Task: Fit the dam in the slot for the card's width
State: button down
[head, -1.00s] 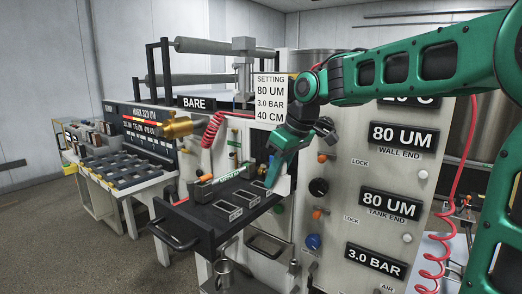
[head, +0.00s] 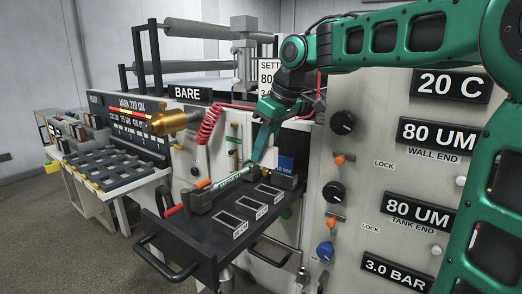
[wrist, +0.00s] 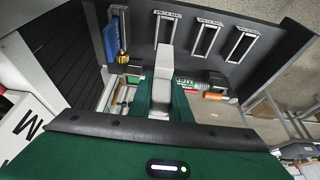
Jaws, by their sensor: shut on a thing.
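My gripper (head: 257,162) points down over the back of the black tray (head: 190,232). In the wrist view my gripper (wrist: 162,98) is shut on a pale grey piece (wrist: 165,62), which looks like the dam. The head view does not show its lower end clearly. The setting card (head: 268,72) is partly hidden behind my arm.
A blue plate (head: 286,163) stands behind the far slot, just right of my gripper. A white tube with green lettering (head: 229,180) lies along the tray's back, left of my gripper. A brass nozzle (head: 174,122) and a red coiled hose (head: 208,126) are above. The control panel stands to the right.

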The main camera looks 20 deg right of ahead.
aim_at(276, 148)
jog(key=shift+s+d, duration=0.15)
jog(key=shift+d, duration=0.05)
jog(key=shift+f, duration=2.9)
jog(key=shift+f, duration=0.95)
jog(key=c, duration=1.6)
grip_release()
jog(key=shift+o, duration=0.2)
jog(key=v, duration=1)
jog(key=shift+s+d+r, duration=0.1)
jog(key=shift+r, duration=0.2)
jog(key=shift+s, duration=0.1)
